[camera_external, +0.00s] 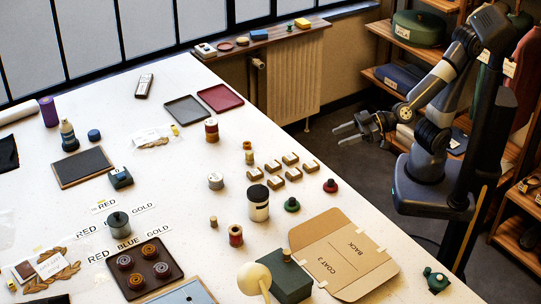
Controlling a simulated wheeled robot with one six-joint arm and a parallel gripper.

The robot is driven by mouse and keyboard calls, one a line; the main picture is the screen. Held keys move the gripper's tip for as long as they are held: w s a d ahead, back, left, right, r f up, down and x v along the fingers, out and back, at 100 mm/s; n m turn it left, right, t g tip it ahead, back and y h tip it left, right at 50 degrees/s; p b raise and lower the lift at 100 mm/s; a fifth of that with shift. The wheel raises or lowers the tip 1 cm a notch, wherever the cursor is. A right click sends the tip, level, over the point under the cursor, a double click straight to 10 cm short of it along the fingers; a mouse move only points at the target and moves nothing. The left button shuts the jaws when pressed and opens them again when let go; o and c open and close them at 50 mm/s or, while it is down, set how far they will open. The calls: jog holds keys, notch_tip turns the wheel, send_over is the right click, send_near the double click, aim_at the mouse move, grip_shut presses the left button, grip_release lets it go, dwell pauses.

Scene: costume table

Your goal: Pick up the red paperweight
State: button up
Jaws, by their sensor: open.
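The red paperweight (330,187) appears to be the small round red piece with a dark knob, standing upright near the right edge of the white table (330,215). A similar green one (292,205) stands to its lower left. My gripper (340,136) is open and empty, with its two fingers pointing left. It is up and to the right of the red paperweight in the picture and apart from it, level with the space off the table's right edge.
Several small brown blocks (278,182) lie left of the red paperweight. A flat cardboard piece (343,255) lies below it. A radiator (295,80) is behind the table.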

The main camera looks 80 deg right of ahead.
send_near(326, 186)
jog(key=x, duration=0.5)
jog(key=shift+r, duration=0.4)
jog(key=shift+p+x, duration=0.85)
jog(key=shift+x, duration=1.75)
jog(key=shift+s+f, duration=0.1)
jog(key=shift+s, duration=0.05)
grip_shut()
